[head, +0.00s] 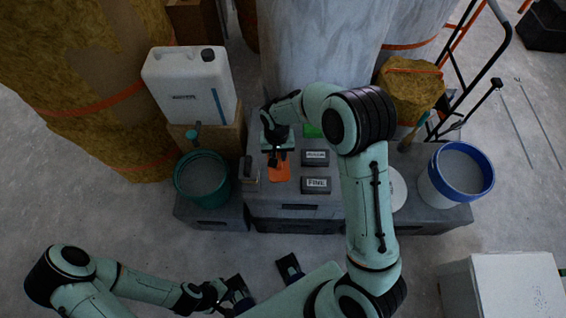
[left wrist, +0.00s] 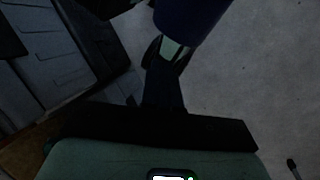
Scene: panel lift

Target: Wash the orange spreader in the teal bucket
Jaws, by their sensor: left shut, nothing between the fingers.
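The orange spreader (head: 280,172) lies on the grey case top in the head view; my right gripper covers its upper part. The teal bucket (head: 181,193) stands left of it, with grey liquid inside. My right gripper (head: 277,159) points down right over the spreader. I cannot tell whether its fingers are closed on it. My left gripper (head: 222,294) is shut and empty, low in the head view, in front of and below the bucket, well apart from it. The left wrist view is dark and shows neither spreader nor bucket clearly.
Labelled grey blocks (head: 315,184) sit right of the spreader. A white jerrycan (head: 185,88) stands behind the bucket. A blue-rimmed bucket (head: 434,187) is at the right. The floor in front of the cases is mostly clear.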

